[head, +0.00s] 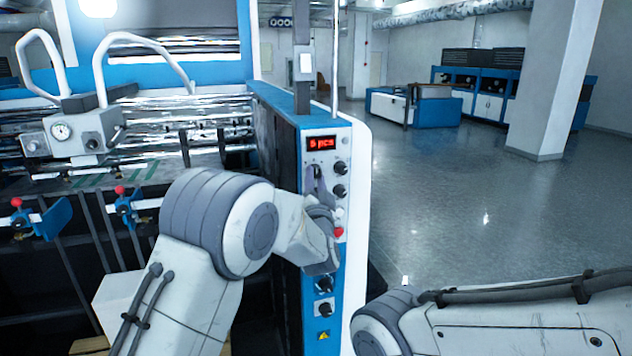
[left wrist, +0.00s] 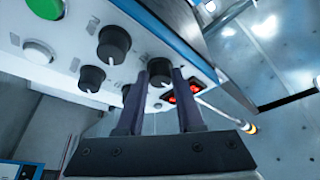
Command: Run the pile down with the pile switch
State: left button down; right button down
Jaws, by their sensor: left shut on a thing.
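The control panel (head: 352,200) is on the end of the blue and white machine. Its red display (head: 321,143) reads what looks like "5 pcs". My left gripper (head: 318,178) is at the upper left of the panel, just below the display. In the left wrist view the two dark fingers (left wrist: 162,82) are shut on a black rotary knob (left wrist: 160,69) beside the display (left wrist: 170,97), which they partly hide. I cannot read which knob is the pile switch. My right arm shows at the lower right, but its gripper is out of view.
More black knobs (left wrist: 114,42) sit close by on the panel, with a red button (head: 339,232) and a green button (left wrist: 42,27). Metal rollers and a gauge (head: 61,131) are at left. The floor (head: 450,190) to the right is clear.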

pick_arm(q)
jog(key=shift+m, duration=0.3)
jog(key=c, duration=0.5)
grip_release()
jog(key=shift+c, duration=0.2)
jog(key=shift+s+f+b, duration=0.25)
jog(key=shift+s+b, duration=0.15)
jog(key=shift+s, duration=0.05)
jog(key=b+v, duration=0.4)
jog(key=v, duration=0.5)
jog(key=shift+s, duration=0.3)
jog(key=shift+r, duration=0.1)
